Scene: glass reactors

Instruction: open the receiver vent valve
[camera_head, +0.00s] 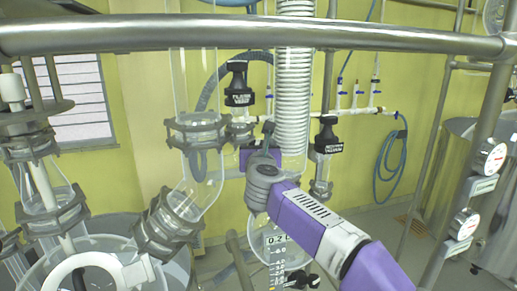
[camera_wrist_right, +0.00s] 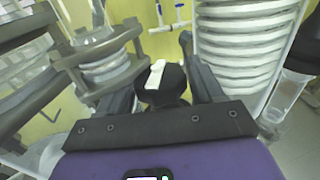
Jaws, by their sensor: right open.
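A black knob with a white bar handle (camera_wrist_right: 158,78) shows in the right wrist view, between the two dark fingers of my right gripper (camera_wrist_right: 160,62). I take it for the receiver vent valve, but no label on it is readable. The fingers are spread to either side of it, and I see no clear contact. In the head view my right gripper (camera_head: 266,143) is at the glass column, just left of the coiled condenser, and it hides most of the knob. My left gripper is not in view.
Black labelled valves stand at left (camera_head: 238,86) and right (camera_head: 327,142) of the coiled condenser (camera_head: 294,75). A steel rail (camera_head: 250,34) crosses the top. Clamped glass joints (camera_head: 195,128) are close on the left. Gauges (camera_head: 465,222) stand at the right.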

